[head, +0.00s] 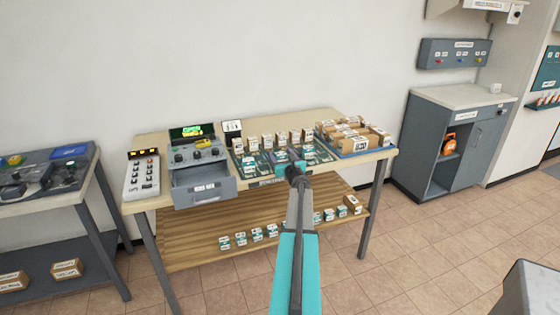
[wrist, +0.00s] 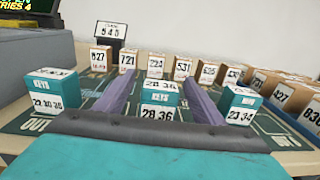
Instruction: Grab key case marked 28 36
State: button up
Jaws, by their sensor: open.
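The teal and white key case marked 28 36 (wrist: 158,98) stands upright on the dark green mat (wrist: 95,85) in the wrist view. My gripper (wrist: 157,84) is open, with one purple finger on the left of this case and one on the right. The fingers look apart from its sides; the gripper's dark body hides its lower edge. In the head view my gripper (head: 294,168) is over the front of the table, and I cannot make out the case's number there.
Key cases stand on the left (wrist: 52,92) and on the right, marked 23 34 (wrist: 239,105). A row of numbered brown boxes (wrist: 182,66) stands behind. In the head view, an open grey drawer (head: 205,190) is left and a blue tray (head: 372,150) of parcels right.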

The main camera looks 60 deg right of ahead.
aim_at(280, 153)
dwell(0.4)
jog(key=c, duration=1.2)
jog(key=shift+r, duration=0.1)
jog(key=shift+r, duration=0.7)
notch_tip(280, 153, up, 2)
jog(key=shift+r, duration=0.1)
jog(key=s+a+b, duration=0.1)
jog(key=s+a, duration=0.2)
jog(key=a, duration=0.1)
jog(key=s+a+b, duration=0.1)
jog(key=s+a, duration=0.2)
jog(key=a, duration=0.1)
jog(key=s+a+r, duration=0.1)
jog(key=s+a, duration=0.2)
jog(key=a, duration=0.2)
jog(key=shift+s+r+b, duration=0.1)
jog(key=shift+s+b, duration=0.05)
jog(key=shift+b, duration=0.25)
